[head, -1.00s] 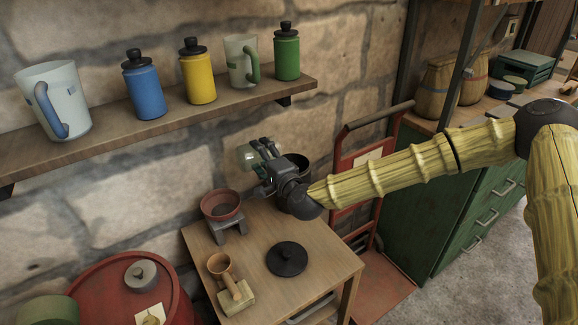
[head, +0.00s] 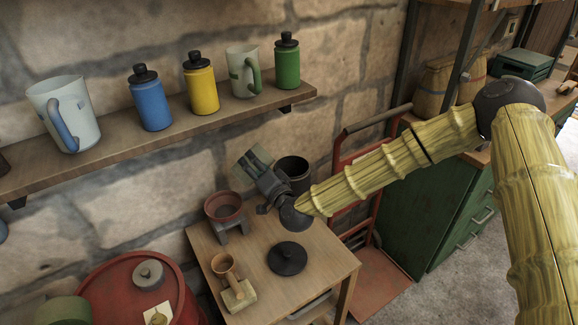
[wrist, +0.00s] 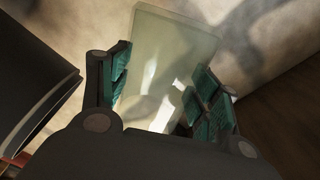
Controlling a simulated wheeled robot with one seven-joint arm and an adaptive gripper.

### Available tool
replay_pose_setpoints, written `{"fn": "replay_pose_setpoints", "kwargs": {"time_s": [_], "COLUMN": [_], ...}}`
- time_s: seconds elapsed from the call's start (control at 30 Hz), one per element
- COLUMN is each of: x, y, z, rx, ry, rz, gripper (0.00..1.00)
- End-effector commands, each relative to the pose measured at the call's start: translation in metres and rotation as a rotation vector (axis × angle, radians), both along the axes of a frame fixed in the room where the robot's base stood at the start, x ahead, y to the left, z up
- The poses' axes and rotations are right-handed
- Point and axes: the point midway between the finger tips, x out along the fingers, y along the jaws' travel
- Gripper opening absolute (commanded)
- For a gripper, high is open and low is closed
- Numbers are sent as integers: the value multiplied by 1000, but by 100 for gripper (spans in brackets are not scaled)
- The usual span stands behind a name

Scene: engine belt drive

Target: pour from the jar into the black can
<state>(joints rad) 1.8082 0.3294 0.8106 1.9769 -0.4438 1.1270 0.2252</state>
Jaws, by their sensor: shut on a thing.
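My gripper (head: 255,166) is above the back of the small wooden table, shut on a pale, see-through jar (wrist: 165,60). In the wrist view the jar sits between the two green-padded fingers. In the head view the fingers mostly hide it. The black can (head: 294,168) stands at the back of the table, just right of my gripper, with its open top facing up. Its dark wall (wrist: 32,85) and rim show at the left of the wrist view. The jar is beside the can, not over its mouth. I cannot tell what the jar holds.
A shelf (head: 160,137) with bottles and mugs runs along the wall above. A red hand truck (head: 350,168) stands at right.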

Motion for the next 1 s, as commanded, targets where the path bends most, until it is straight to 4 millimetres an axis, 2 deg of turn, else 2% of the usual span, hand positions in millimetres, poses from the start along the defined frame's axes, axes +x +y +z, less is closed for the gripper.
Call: {"fn": "replay_pose_setpoints", "kwargs": {"time_s": [0.5,0.77,1.0], "x": [-2,-9,-12], "y": [3,12,17], "z": [13,1,-25], "rx": [-310,-438,-517], "ry": [-209,-293,-346], "rz": [1,2,1], "gripper": [10,10,10]}}
